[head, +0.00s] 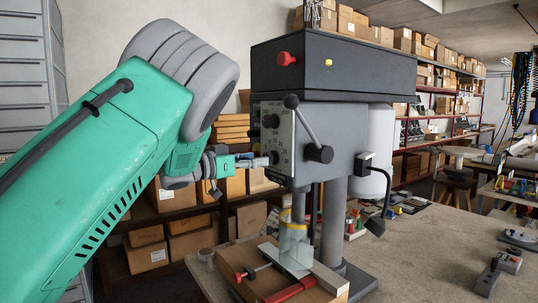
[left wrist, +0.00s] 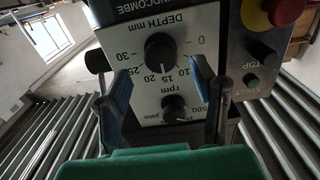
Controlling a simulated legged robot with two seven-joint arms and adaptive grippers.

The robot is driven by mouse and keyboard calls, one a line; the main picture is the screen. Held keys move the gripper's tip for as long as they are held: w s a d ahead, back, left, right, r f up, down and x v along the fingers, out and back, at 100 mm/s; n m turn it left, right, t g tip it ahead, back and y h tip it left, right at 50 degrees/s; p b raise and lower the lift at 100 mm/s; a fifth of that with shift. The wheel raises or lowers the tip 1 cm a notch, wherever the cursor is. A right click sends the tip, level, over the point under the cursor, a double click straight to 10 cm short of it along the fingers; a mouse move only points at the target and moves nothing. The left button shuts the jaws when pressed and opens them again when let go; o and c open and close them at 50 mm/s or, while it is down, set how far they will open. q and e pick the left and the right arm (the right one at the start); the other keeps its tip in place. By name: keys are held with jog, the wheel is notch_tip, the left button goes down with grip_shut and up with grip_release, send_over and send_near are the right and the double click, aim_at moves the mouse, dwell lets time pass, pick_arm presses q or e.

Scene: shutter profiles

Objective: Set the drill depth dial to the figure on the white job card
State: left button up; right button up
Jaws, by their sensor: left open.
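The depth dial (left wrist: 160,52) is a black round knob on the white panel marked DEPTH mm, with figures from 0 to 30 around it. I cannot read its pointer surely. My left gripper (left wrist: 163,68) is open; its two blue-padded fingers stand to either side of the dial in the left wrist view, and no grip on it shows. In the head view the left gripper (head: 256,161) is close to the drill's front panel (head: 282,137), beside its lower knob. I cannot tell whether it touches. I see no white job card. My right gripper is out of view.
The drill's feed lever (head: 307,127) sticks out beside the panel. A red-handled vise (head: 290,291) is below.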

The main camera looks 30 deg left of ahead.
aim_at(273, 156)
pick_arm(q)
jog(key=x, duration=0.4)
jog(key=shift+d+p, duration=0.15)
jog(key=shift+p, duration=0.2)
jog(key=shift+w, duration=0.35)
jog(key=shift+a+f, duration=0.1)
jog(key=shift+a, duration=0.25)
jog(key=c, duration=0.7)
jog(key=shift+s+d, duration=0.1)
jog(key=shift+d, duration=0.1)
grip_shut()
jog(key=shift+d, duration=0.1)
